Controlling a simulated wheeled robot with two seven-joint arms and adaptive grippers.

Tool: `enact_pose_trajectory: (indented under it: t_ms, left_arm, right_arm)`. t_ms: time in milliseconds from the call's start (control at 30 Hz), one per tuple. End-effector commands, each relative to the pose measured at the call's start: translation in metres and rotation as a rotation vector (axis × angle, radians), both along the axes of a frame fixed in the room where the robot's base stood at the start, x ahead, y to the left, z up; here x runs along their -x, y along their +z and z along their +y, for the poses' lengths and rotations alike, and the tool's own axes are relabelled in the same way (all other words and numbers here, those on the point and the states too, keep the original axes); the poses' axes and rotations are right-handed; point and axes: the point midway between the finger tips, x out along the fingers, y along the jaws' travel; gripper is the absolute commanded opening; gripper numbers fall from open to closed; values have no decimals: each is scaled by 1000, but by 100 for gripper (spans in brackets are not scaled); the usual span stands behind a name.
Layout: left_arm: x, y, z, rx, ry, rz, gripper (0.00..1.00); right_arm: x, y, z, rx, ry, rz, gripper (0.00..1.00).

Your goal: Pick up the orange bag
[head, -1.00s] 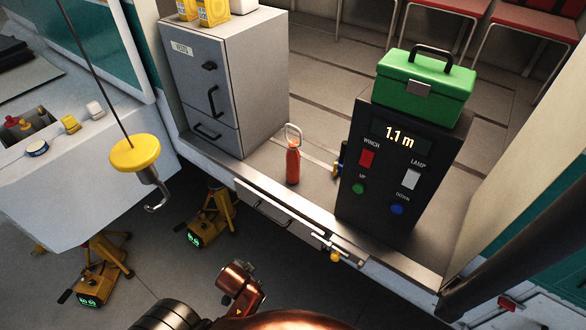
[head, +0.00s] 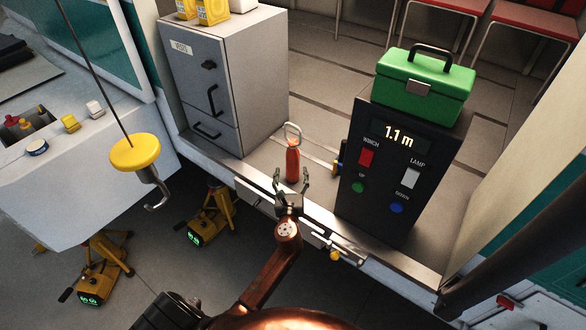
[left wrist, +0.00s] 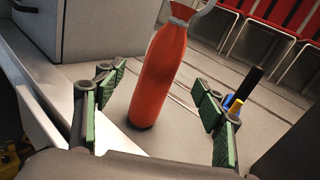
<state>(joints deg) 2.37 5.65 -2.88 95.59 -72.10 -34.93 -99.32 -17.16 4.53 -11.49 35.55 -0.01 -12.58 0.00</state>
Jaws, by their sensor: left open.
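The orange thing (head: 292,164) is slim, upright and bottle-shaped, with a grey loop on top; it stands on the sill floor of the open cabin. In the left wrist view the orange body (left wrist: 160,75) stands between and beyond the green-padded fingers, its loop at the top edge. My left gripper (head: 291,180) is open and empty, just in front of the orange thing, with a finger to each side. I see no contact. My right gripper is out of view.
A grey cabinet (head: 240,95) stands left of the orange thing. A black winch panel (head: 400,180) with a green toolbox (head: 425,88) on it stands to the right. A yellow hoist hook (head: 136,153) hangs at the left.

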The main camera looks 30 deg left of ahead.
Motion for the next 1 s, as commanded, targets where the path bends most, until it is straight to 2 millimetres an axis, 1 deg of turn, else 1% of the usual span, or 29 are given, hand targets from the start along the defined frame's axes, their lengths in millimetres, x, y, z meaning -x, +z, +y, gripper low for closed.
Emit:
enact_pose_trajectory:
  t_ms: [67, 167, 367, 533, 633, 767, 967, 1000]
  left_arm:
    - [-10, 3, -5, -62, -17, 17, 64]
    - [-20, 5, -2, -88, -23, 23, 64]
    - [-37, 4, 10, -85, -22, 24, 64]
    - [-55, 2, 27, -83, -21, 23, 64]
    - [-66, 1, 33, -81, -21, 22, 64]
    - [-73, 1, 37, -81, -21, 23, 64]
    - [-73, 1, 37, -80, -21, 22, 64]
    - [-73, 1, 37, -80, -21, 22, 62]
  right_arm:
    - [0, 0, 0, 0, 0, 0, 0]
    - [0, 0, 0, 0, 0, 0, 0]
    - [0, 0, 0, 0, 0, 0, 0]
    - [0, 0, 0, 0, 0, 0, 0]
    - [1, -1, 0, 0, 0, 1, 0]
    - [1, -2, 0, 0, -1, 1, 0]
    - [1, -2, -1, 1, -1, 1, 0]
    - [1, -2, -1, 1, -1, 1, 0]
